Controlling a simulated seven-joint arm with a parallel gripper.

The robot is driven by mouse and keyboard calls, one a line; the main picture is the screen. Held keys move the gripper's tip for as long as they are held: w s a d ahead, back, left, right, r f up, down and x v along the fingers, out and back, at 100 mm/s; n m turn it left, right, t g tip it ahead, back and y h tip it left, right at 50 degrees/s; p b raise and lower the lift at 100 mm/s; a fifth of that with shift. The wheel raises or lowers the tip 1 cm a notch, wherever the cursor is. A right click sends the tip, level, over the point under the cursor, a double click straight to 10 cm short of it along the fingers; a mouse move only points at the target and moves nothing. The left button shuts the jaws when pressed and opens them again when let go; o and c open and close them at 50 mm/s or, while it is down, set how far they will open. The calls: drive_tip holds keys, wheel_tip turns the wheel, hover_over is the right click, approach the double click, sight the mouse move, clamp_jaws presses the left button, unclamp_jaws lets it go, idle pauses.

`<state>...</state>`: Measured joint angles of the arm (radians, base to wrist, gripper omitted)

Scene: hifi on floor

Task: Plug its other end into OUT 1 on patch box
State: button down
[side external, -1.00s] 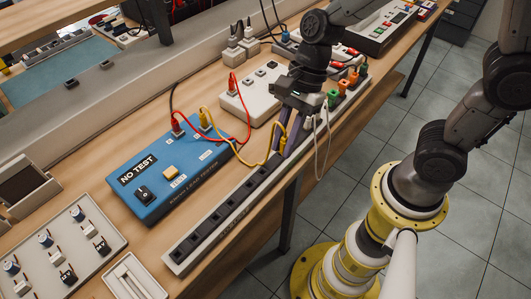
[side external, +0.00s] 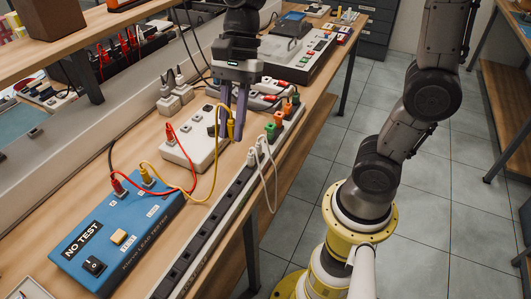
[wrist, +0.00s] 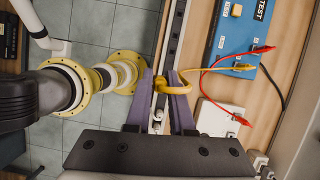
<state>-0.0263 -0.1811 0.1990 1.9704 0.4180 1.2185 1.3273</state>
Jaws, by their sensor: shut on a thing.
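My gripper (side external: 228,132) is shut on the yellow plug (side external: 231,128) at the free end of the yellow lead. In the wrist view my gripper (wrist: 163,80) holds the yellow plug (wrist: 160,86) between its purple fingers. The fingers point down by the right edge of the white box (side external: 184,153), which appears to be the patch box. Its labels are too small to read. The yellow lead's other end is in the blue lead tester (side external: 140,222). A red lead (side external: 180,187) runs from the tester to a red plug (side external: 170,134) in the white box.
A black socket strip (side external: 205,222) runs along the front bench edge. White plugs (side external: 258,150) with a hanging cable, and green and orange plugs (side external: 279,118), stand to the right. Grey plugs (side external: 175,90) stand behind the white box. The tester reads NO TEST.

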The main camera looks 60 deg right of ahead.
drive_tip(key=w+d, duration=0.3)
drive_tip(key=w, duration=0.6)
drive_tip(key=w+d, duration=0.3)
drive_tip(key=w, duration=0.6)
drive_tip(key=shift+m+t, duration=0.3)
drive_tip(key=shift+m, duration=0.3)
drive_tip(key=shift+w+d+f, duration=1.5)
drive_tip(key=shift+w+f, duration=0.05)
drive_tip(key=shift+f, duration=1.1)
drive_tip(key=shift+w+d+f, duration=1.55)
drive_tip(key=shift+w+f, duration=0.05)
drive_tip(key=shift+f, duration=1.05)
drive_tip(key=shift+w+d+f, duration=1.5)
drive_tip(key=shift+w+f, duration=0.05)
drive_tip(key=shift+f, duration=1.1)
drive_tip(key=shift+f, duration=1)
drive_tip(key=c, duration=0.7)
unclamp_jaws()
